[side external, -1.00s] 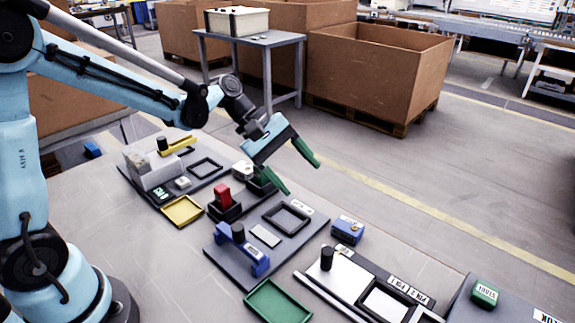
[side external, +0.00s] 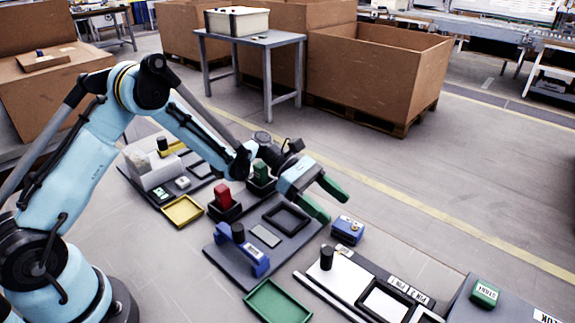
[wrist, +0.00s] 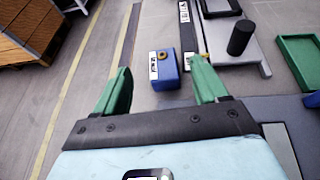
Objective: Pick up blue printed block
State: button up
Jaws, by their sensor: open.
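The blue printed block (side external: 348,230) has a white label with dark print and a yellowish spot on top. In the wrist view the block (wrist: 164,70) lies ahead, between the lines of the two fingers and closer to the right one. My gripper (side external: 337,203) has green fingers spread wide, above and behind the block in the side view. The wrist view shows the open, empty fingers (wrist: 160,85); the block is beyond them, not touching as far as I can tell.
The middle plate (side external: 222,262) carries a blue clamp-like part (side external: 250,258). A red block (side external: 222,194) stands left of my gripper. A green tray (side external: 278,302) lies in front, and a black knob (side external: 327,258) stands on the plate to the right.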

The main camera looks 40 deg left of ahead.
aim_at(357, 230)
jog(key=x, duration=0.7)
jog(key=shift+s+f, duration=0.1)
jog(key=shift+f, duration=0.25)
jog(key=c, duration=1.1)
jog(key=shift+r, duration=0.2)
